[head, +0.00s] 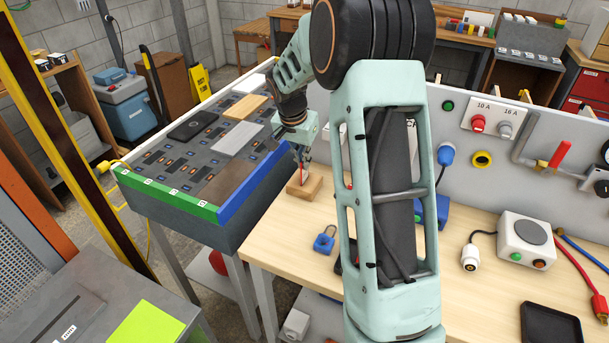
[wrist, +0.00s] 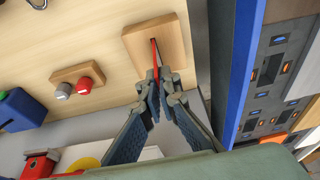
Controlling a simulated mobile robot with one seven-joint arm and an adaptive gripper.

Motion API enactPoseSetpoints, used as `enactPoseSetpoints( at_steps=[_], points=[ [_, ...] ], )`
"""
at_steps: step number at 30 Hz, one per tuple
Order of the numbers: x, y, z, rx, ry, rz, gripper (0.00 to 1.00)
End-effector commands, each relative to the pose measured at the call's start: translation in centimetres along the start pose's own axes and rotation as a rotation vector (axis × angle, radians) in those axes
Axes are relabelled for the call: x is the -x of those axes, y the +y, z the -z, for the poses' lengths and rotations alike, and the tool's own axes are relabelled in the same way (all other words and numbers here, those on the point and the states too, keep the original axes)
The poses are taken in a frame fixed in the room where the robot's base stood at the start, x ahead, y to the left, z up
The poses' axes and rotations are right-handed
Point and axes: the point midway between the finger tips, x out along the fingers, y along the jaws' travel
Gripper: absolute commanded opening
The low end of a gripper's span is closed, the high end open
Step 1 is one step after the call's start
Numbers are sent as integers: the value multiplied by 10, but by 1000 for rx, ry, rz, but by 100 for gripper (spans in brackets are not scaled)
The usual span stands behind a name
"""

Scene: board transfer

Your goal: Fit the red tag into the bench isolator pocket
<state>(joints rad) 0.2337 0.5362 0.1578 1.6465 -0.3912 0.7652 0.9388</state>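The red tag (wrist: 155,53) is a thin red piece, seen almost edge-on in the wrist view. It stands at a wooden block (wrist: 170,35) on the bench; the block also shows in the head view (head: 312,186). My gripper (wrist: 159,76) is over the block with its fingertips close together on the upper end of the tag. The tag's lower end meets the block; how deep it sits is hidden. I cannot clearly make out the isolator pocket; a red box (wrist: 39,165) shows at the lower left of the wrist view, and my arm hides part of the bench panel.
A blue-edged board (head: 252,192) with dark modules stands left of the block. A wooden piece with red and grey knobs (wrist: 75,88) and a blue padlock-like item (head: 324,242) are nearby. A white box (head: 523,240) and black tray (head: 550,325) lie right on the bench.

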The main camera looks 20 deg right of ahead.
Motion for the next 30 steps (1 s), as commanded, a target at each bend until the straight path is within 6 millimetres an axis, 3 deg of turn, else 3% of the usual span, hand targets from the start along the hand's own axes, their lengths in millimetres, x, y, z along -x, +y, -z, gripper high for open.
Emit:
enactPoseSetpoints(
  at_steps=[30],
  points=[
    [21, 0, 7, 0, 1, 0, 0]
  ],
)
